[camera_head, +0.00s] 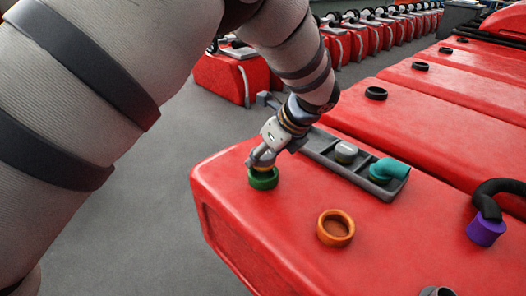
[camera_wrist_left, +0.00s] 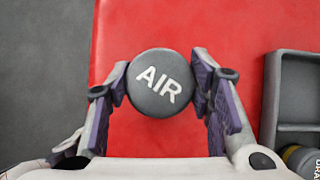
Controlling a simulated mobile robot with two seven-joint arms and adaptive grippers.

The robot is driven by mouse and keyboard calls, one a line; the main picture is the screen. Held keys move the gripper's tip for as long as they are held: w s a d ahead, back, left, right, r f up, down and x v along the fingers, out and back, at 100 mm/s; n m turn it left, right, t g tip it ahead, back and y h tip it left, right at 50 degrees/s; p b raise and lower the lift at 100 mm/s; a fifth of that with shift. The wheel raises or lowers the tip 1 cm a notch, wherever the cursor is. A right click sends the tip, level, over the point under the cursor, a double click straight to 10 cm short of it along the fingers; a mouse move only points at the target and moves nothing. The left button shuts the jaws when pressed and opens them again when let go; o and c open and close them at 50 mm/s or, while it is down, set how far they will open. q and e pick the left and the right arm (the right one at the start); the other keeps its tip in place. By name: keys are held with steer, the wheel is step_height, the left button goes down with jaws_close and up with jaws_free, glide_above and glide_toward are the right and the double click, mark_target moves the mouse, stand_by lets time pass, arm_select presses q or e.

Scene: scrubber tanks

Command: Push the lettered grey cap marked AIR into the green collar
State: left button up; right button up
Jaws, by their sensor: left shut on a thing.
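The round grey cap with white AIR lettering (camera_wrist_left: 160,83) is between the two fingers of my left gripper (camera_wrist_left: 160,88), which is shut on its sides. In the head view my left gripper (camera_head: 262,160) points down at the green collar (camera_head: 263,183), on the near left part of the red tank. The cap is mostly hidden there by the fingers. I cannot tell whether it touches the collar or hangs just above it. In the left wrist view the cap hides the collar. My right gripper is not in view.
A grey tray (camera_head: 325,157) right of the gripper holds another grey cap (camera_head: 346,150) and a teal elbow (camera_head: 388,169). An orange collar (camera_head: 335,222) and a purple collar with a black hose (camera_head: 486,230) are on the tank (camera_head: 285,235). Floor lies to the left.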

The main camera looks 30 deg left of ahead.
mark_target(263, 166)
arm_select(q)
steer(key=shift+f, duration=0.2)
stand_by(0.3)
steer(key=shift+f, duration=0.4)
steer(key=shift+f, duration=0.4)
steer(key=shift+f, duration=0.1)
stand_by(0.4)
steer(key=shift+s+d+f, duration=0.1)
steer(key=shift+s+f, duration=0.15)
steer(key=shift+f, duration=0.4)
steer(key=o, duration=1)
steer(key=shift+w, duration=0.1)
